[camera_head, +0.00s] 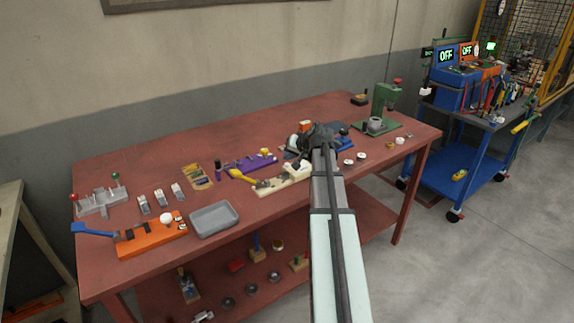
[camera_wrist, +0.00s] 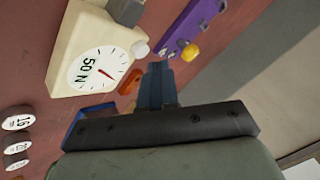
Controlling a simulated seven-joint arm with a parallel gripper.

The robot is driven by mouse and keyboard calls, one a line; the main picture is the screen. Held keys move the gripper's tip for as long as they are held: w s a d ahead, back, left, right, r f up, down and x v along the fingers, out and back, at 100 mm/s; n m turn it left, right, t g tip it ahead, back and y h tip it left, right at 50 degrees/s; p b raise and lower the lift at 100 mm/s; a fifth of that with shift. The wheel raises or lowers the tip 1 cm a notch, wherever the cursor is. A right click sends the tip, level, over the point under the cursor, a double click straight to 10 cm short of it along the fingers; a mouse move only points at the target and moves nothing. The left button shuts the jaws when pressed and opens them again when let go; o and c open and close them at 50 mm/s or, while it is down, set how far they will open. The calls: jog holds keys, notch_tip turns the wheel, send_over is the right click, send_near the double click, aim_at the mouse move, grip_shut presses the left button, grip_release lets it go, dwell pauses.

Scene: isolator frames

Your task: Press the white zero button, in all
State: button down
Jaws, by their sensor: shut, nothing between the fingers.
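A cream force gauge (camera_wrist: 65,45) with a round white dial (camera_wrist: 97,71) marked 50 N and a red needle fills the upper left of the wrist view. A small white button (camera_wrist: 140,49) sticks out of its side. My gripper (camera_wrist: 158,66) is shut and empty, its tips just beside and below the button in the picture, with a small gap seeming to show. In the head view the cream gauge (camera_head: 272,189) lies near the front of the red table, and my gripper (camera_head: 308,142) is over its right end. The button is not clear there.
A purple fixture (camera_wrist: 185,32) with a yellow knob (camera_wrist: 190,52) lies close to the gripper. White discs (camera_wrist: 17,122) lie at lower left in the wrist view. A grey tray (camera_head: 214,220) and a green press (camera_head: 383,108) also stand on the red table (camera_head: 160,150).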

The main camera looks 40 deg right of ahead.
aim_at(289, 167)
jog(key=shift+f, duration=0.2)
jog(key=shift+f, duration=0.2)
jog(key=shift+f, duration=0.45)
dwell(0.8)
jog(key=shift+r, duration=0.9)
jog(key=shift+r, duration=0.1)
jog(key=shift+r, duration=2.4)
